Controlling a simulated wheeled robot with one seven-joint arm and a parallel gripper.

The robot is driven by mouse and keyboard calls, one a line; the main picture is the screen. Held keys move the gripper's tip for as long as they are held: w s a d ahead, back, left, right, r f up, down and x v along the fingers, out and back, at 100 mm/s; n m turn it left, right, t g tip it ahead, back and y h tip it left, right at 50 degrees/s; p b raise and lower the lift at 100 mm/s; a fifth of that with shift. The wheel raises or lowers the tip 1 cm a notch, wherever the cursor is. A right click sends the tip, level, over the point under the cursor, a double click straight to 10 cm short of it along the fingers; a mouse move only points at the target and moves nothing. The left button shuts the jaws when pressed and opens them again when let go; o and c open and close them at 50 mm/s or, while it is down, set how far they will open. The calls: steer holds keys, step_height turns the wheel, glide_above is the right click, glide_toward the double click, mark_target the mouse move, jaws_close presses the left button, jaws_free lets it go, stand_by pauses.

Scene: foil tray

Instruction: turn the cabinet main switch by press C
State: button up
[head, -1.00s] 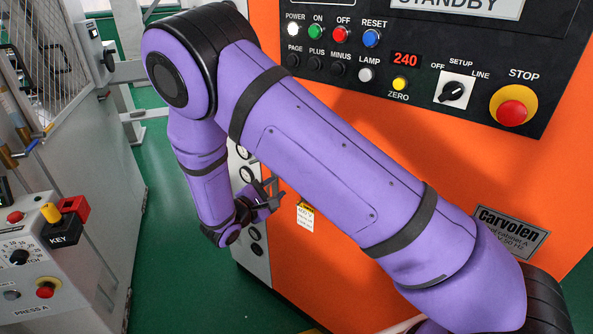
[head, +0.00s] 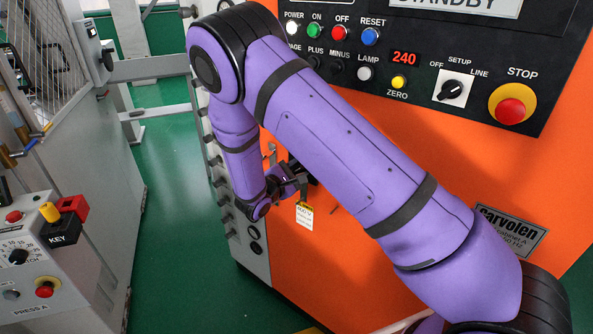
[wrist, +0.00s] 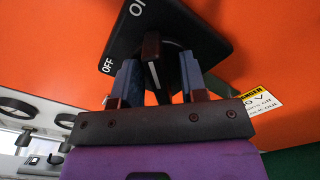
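The main switch shows in the wrist view as a square black plate (wrist: 205,32) on an orange cabinet face (wrist: 60,50). The plate carries the white words OFF and part of ON. A dark handle (wrist: 152,50) with a light mark stands out from the plate. My gripper (wrist: 159,70) is open, with one finger on each side of the handle. Gaps show between handle and fingers; I see no firm contact. In the head view my gripper (head: 291,174) is at the orange cabinet (head: 420,165), and the switch is mostly hidden behind it.
A yellow-headed danger tag (head: 304,215) hangs just below my gripper. A grey panel with several round knobs (head: 253,232) stands left of it. The control panel (head: 425,75) is above. The press A console (head: 40,270) is at left, with green floor between.

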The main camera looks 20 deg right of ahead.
jaws_close()
steer(key=shift+n, duration=0.4)
steer(key=n, duration=0.3)
steer(key=shift+w+n, duration=0.1)
steer(key=shift+n, duration=0.2)
steer(key=n, duration=0.4)
steer(key=shift+w+a+r+n, duration=0.1)
steer(key=shift+n, duration=0.2)
steer(key=n, duration=0.4)
steer(key=shift+w+n, duration=0.1)
steer(key=shift+n, duration=0.2)
steer(key=shift+w+a+n, duration=0.1)
steer(key=shift+a+n, duration=0.05)
steer(key=shift+n, duration=2.05)
